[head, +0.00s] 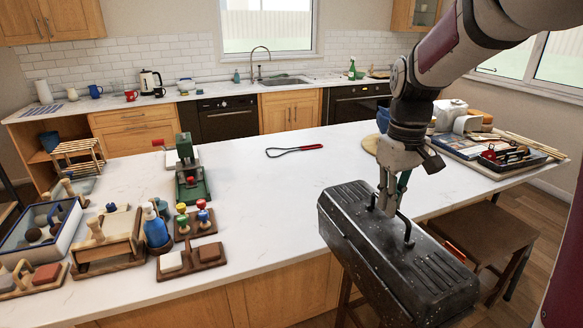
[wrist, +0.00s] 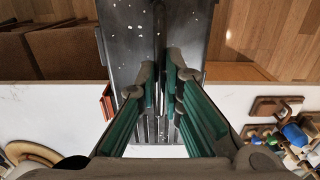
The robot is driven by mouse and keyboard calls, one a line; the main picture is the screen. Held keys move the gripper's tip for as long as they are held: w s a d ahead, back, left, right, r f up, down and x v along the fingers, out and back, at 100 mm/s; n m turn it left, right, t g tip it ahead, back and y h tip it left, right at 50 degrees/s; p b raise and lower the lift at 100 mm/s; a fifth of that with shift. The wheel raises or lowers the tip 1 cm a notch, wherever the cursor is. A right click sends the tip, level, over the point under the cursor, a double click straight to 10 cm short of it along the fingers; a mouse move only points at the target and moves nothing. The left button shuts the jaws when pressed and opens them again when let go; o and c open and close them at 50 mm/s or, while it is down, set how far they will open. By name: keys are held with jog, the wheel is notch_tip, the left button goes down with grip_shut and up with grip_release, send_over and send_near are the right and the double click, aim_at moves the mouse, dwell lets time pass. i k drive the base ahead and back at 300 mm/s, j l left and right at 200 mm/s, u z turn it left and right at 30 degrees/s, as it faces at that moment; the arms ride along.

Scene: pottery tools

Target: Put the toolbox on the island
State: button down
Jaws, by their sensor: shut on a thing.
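The black metal toolbox (head: 400,258) hangs from my gripper (head: 391,205) at the near right edge of the island (head: 290,188). My gripper is shut on the toolbox handle from above. The toolbox's far end overlaps the white top, and its near end juts out past the edge. I cannot tell whether it touches the top. In the wrist view, the dark toolbox (wrist: 134,45) lies under my fingers (wrist: 165,95), over the island edge and the wooden floor.
Stamps, wooden boxes and a blue bottle (head: 156,232) crowd the left of the island. A loaded tray (head: 490,150) is at the right. The middle is clear. A stool (head: 480,240) stands beside the island.

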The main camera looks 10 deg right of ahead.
aim_at(298, 191)
jog(key=i, duration=1.15)
